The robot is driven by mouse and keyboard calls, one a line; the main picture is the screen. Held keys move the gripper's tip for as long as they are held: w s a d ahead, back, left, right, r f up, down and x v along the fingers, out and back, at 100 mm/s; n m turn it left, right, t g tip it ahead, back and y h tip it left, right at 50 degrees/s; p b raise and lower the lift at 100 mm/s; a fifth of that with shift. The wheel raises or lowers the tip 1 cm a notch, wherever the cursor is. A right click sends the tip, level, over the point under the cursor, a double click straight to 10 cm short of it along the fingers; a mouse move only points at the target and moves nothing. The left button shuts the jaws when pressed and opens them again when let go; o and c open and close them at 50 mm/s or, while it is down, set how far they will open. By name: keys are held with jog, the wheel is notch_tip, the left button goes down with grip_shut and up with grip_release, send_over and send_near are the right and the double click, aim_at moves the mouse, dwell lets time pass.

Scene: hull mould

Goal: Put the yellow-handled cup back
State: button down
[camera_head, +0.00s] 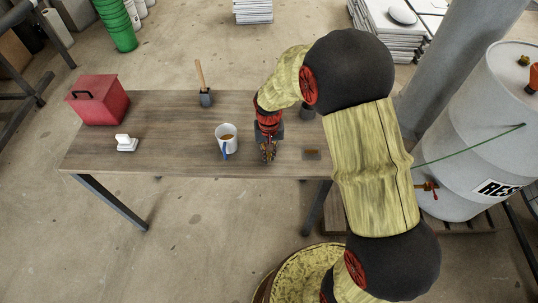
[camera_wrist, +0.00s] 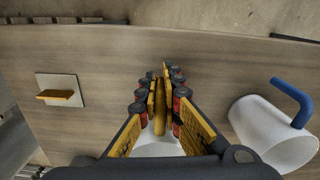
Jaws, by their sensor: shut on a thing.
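My gripper (camera_head: 268,150) points down over the table, right of the blue-handled cup. In the wrist view my gripper (camera_wrist: 160,85) is shut on a narrow yellow piece (camera_wrist: 159,108), which looks like the yellow cup handle. A white rounded surface (camera_wrist: 160,146), apparently that cup's body, shows below the fingers. The rest of it is hidden by the gripper, and I cannot make out the cup in the head view. I cannot tell whether it touches the table.
A white cup with blue handle (camera_head: 226,139) stands close by, also in the wrist view (camera_wrist: 262,128). A small plate with a yellowish bar (camera_head: 311,154) lies right. A red box (camera_head: 98,100), white object (camera_head: 126,143) and wooden-handled tool (camera_head: 206,98) stand on the table (camera_head: 180,130).

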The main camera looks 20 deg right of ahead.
jog(key=c, duration=2.4)
grip_release()
jog(key=shift+f, duration=0.15)
jog(key=o, duration=0.3)
jog(key=shift+o, duration=0.6)
